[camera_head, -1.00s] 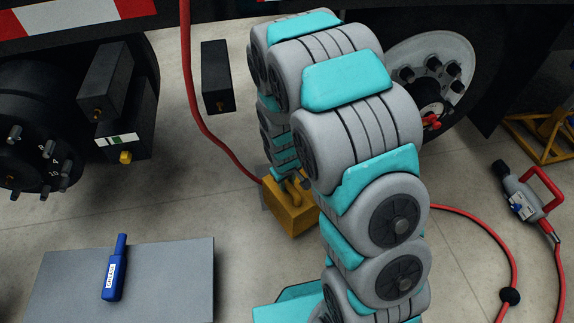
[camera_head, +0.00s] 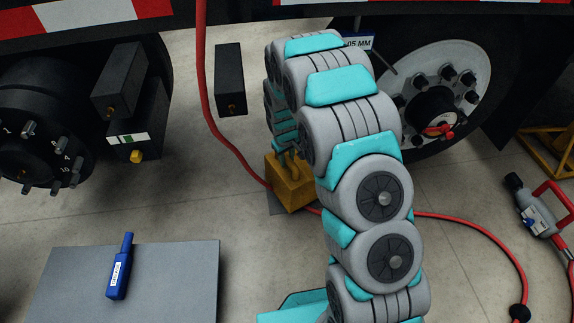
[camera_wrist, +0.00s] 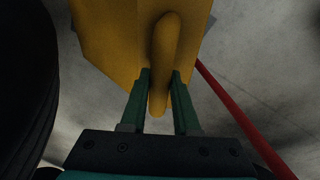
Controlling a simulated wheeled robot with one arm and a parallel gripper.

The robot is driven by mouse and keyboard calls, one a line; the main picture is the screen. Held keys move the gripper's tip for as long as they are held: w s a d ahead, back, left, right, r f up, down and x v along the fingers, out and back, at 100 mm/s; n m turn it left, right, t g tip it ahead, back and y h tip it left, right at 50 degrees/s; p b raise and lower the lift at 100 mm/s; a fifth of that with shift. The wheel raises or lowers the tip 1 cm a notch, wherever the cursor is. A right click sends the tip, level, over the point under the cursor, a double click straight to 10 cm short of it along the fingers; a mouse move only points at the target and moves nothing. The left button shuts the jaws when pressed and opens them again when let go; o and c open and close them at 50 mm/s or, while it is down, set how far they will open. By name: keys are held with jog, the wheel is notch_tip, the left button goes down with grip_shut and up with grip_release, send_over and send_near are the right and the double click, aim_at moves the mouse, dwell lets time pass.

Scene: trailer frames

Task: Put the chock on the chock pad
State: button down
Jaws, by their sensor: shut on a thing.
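The chock (camera_head: 291,186) is a yellow block with a raised handle, beside the right wheel. In the wrist view the chock (camera_wrist: 105,40) fills the top, and its rounded handle lies between the two green fingers of my gripper (camera_wrist: 159,100). My gripper (camera_head: 287,150) is shut on this handle from above, partly hidden by my arm in the head view. A flat grey patch (camera_head: 275,205), which looks like the chock pad, shows at the chock's lower left; the chock hides the rest. I cannot tell whether the chock touches the floor.
A red hose (camera_head: 232,152) runs down behind the chock and on to the right. The right wheel (camera_head: 440,95) and left hub (camera_head: 35,150) stand close by. A blue grease tool (camera_head: 120,270) lies on a grey mat (camera_head: 180,290). A red-handled tool (camera_head: 537,215) lies right.

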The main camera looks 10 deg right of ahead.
aim_at(287, 168)
notch_tip(287, 168, down, 3)
jog(key=shift+f, duration=0.15)
jog(key=c, duration=0.7)
grip_release()
jog(key=shift+o, duration=0.2)
notch_tip(287, 168, up, 11)
jog(key=s, duration=0.2)
jog(key=s+d+r+m, duration=0.2)
jog(key=s+r, duration=0.8)
jog(key=s, duration=0.1)
jog(key=s+r+m+g, duration=0.1)
jog(key=s+r, duration=0.2)
jog(key=s, duration=0.7)
jog(key=s+d+r+g, duration=0.1)
jog(key=s+r, duration=0.2)
jog(key=s, duration=0.7)
jog(key=s+r+m+g, duration=0.1)
jog(key=s+r, duration=0.2)
jog(key=s, duration=0.7)
jog(key=shift+s+d+r+m+g+y, duration=0.15)
jog(key=shift+d+r+m+g+y, duration=0.15)
jog(key=shift+g+y, duration=0.1)
